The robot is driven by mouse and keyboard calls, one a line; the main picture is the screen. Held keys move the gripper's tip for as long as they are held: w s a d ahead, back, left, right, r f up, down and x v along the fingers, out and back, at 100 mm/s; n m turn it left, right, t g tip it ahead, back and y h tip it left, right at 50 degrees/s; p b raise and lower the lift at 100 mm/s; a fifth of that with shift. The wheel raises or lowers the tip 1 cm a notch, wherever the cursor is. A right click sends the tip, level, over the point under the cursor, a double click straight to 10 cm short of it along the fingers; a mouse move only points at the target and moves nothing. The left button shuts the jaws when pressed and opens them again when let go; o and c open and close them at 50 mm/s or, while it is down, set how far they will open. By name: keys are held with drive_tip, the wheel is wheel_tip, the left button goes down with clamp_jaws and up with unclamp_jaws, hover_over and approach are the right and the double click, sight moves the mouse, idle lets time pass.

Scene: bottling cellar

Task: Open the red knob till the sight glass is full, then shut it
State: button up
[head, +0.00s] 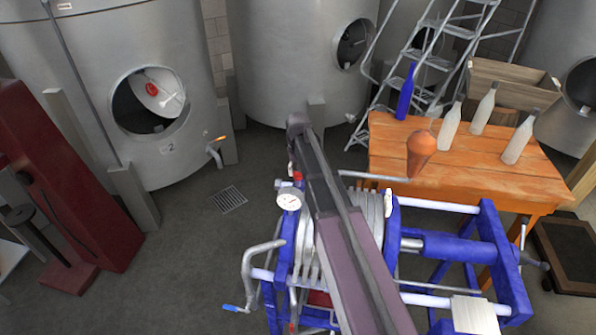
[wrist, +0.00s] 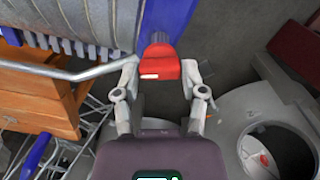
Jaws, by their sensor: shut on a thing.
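The red knob (wrist: 160,69) shows in the wrist view at the end of a blue part of the plate filter. It has a pale mark on its lower side. My gripper (wrist: 160,77) is shut on the knob, with one finger at each side of it.
The blue-framed filter (head: 515,285) carries a round gauge (head: 288,200) and a bent pipe (head: 250,268). A wooden table (head: 400,150) with several bottles stands behind it. Large steel tanks (head: 300,70) stand at the back. The floor at left (head: 170,270) is mostly clear.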

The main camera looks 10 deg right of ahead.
drive_tip(key=n, duration=1.4)
idle(0.4)
drive_tip(key=o, duration=1.1)
drive_tip(key=shift+o, duration=0.2)
drive_tip(key=shift+m, duration=0.4)
